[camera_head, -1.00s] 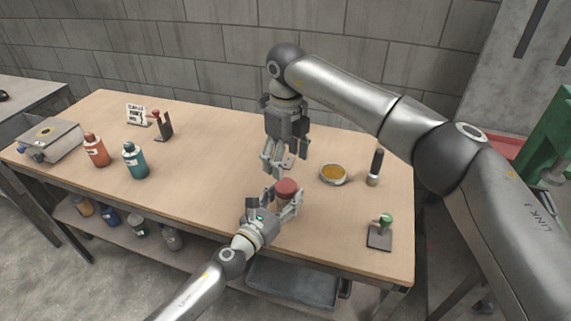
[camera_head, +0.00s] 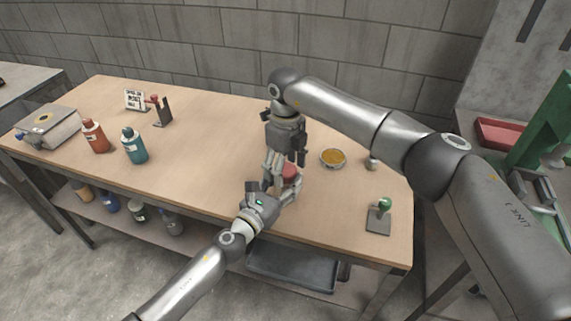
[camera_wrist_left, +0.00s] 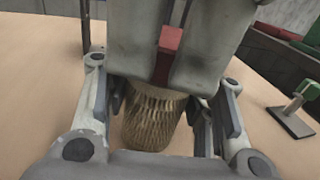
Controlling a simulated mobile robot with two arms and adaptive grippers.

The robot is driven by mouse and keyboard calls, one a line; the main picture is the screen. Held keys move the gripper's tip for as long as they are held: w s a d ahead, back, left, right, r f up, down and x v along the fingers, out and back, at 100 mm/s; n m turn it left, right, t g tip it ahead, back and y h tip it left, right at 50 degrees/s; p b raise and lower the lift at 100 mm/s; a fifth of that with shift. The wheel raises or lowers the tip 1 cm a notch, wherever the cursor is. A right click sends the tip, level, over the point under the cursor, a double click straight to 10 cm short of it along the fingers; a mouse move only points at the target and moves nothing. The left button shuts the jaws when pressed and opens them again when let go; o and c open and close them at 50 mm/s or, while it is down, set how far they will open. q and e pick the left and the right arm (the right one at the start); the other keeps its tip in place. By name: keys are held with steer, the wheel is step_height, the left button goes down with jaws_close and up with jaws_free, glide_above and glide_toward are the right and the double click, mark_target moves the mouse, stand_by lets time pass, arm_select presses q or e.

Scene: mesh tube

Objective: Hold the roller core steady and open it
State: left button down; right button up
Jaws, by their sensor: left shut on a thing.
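The roller core is a brass mesh tube (camera_wrist_left: 150,122) with a red cap (camera_wrist_left: 168,48). In the head view the red cap (camera_head: 291,171) shows near the table's front edge, and the tube is mostly hidden. My left gripper (camera_wrist_left: 168,112) is shut on the mesh tube from the front, a finger on each side, and the tube stands upright. My right gripper (camera_head: 284,162) points down over the cap. In the left wrist view its two broad grey fingers stand in front of and beside the cap, with red between them. I cannot tell whether they press on it.
A dish of amber stuff (camera_head: 333,158) lies right of the grippers. A green-knobbed stamp (camera_head: 380,215) stands near the right front edge. Orange (camera_head: 95,136) and teal (camera_head: 134,146) bottles, a grey box (camera_head: 48,128) and a small sign (camera_head: 135,99) are at left. The middle-left tabletop is clear.

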steer(key=c, duration=0.7)
steer(key=o, duration=1)
steer(key=shift+c, duration=0.2)
steer(key=shift+r, duration=0.1)
step_height(320, 180, up, 8)
steer(key=shift+f, duration=0.25)
steer(key=shift+c, duration=0.2)
step_height(320, 180, down, 8)
steer(key=shift+r, duration=0.15)
